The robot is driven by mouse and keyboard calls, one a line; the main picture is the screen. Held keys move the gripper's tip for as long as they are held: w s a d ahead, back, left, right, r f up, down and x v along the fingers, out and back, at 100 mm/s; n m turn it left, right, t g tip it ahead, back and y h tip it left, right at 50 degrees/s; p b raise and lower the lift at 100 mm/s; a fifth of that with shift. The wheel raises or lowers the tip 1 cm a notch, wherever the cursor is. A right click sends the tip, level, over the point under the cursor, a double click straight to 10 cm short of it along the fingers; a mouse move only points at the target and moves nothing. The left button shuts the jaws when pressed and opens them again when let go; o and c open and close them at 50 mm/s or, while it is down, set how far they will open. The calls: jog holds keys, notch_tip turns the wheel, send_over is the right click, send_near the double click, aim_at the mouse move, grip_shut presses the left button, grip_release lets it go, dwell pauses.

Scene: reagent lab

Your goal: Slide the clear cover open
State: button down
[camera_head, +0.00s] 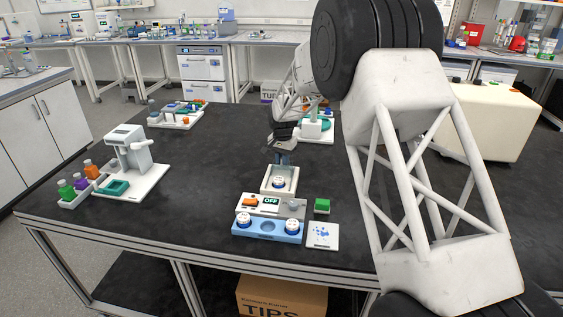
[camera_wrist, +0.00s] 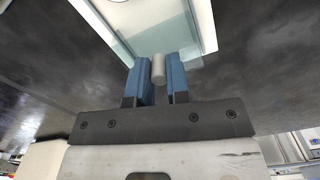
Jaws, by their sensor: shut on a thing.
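My gripper (camera_head: 283,158) points down at the back edge of a small white box-like unit (camera_head: 265,187) on the black table. In the wrist view its two blue fingers (camera_wrist: 159,80) are on either side of a short grey knob (camera_wrist: 158,68) and are shut on it. The knob is at the edge of the clear cover (camera_wrist: 120,48), a see-through pane within the white frame (camera_wrist: 205,25). A round white item with a blue ring (camera_head: 278,182) shows in the unit in the head view. How far the cover stands open is hard to tell.
A white instrument (camera_head: 128,150) stands at left. Bare table lies between.

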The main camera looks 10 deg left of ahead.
jog(key=shift+w+r, duration=0.1)
jog(key=shift+w, duration=0.05)
jog(key=c, duration=1.1)
grip_release()
jog(key=shift+r, duration=0.1)
jog(key=shift+r, duration=3.75)
jog(key=shift+r, duration=0.1)
